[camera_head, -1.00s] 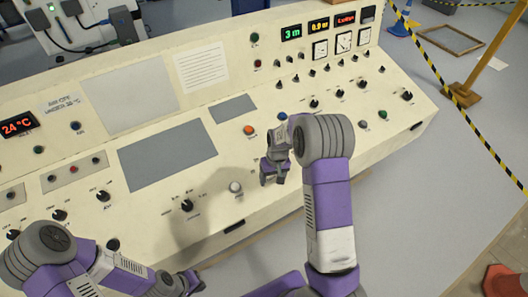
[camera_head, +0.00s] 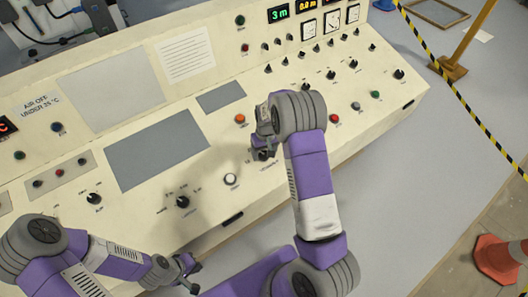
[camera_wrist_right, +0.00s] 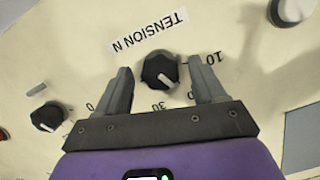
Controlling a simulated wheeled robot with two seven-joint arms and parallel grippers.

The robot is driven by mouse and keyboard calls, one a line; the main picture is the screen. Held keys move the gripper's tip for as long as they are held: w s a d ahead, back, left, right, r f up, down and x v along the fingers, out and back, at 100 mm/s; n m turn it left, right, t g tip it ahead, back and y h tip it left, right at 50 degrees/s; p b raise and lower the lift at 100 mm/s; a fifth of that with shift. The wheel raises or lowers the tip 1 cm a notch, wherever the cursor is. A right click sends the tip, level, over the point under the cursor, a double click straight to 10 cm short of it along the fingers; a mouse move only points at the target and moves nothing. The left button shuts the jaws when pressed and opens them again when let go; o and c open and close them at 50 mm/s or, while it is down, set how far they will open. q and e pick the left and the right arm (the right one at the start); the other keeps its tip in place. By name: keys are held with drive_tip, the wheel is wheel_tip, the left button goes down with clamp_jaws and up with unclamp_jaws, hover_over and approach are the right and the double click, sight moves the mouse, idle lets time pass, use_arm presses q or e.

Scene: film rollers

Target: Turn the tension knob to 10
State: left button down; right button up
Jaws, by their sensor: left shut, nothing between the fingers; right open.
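The tension knob (camera_wrist_right: 160,70) is black and round, on the cream panel in the right wrist view. Its white pointer line points down and to the right in that picture, between the 10 at the right and the 30 below. The TENSION N label (camera_wrist_right: 150,33) appears upside down above it. My right gripper (camera_wrist_right: 160,64) is open, with one finger on each side of the knob; contact cannot be told. In the head view my right gripper (camera_head: 262,150) is over the front of the console and hides the knob. My left gripper (camera_head: 189,272) is shut and empty, low in front of the console.
The console (camera_head: 150,215) carries several other knobs and buttons. A white button (camera_head: 231,180) and another black knob (camera_head: 183,202) are left of my right gripper. In the wrist view a black knob (camera_wrist_right: 48,116) is at the left. A traffic cone (camera_head: 500,258) stands on the floor at right.

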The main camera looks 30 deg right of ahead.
drive_tip(key=c, duration=1.1)
drive_tip(key=shift+o, duration=0.2)
drive_tip(key=shift+n, duration=0.3)
drive_tip(key=n+h+b, duration=0.1)
drive_tip(key=n, duration=0.3)
drive_tip(key=shift+a, duration=0.2)
drive_tip(key=n+h+b, duration=0.1)
drive_tip(key=n, duration=0.4)
drive_tip(key=shift+t, duration=0.3)
drive_tip(key=o, duration=1.1)
drive_tip(key=shift+c, duration=0.2)
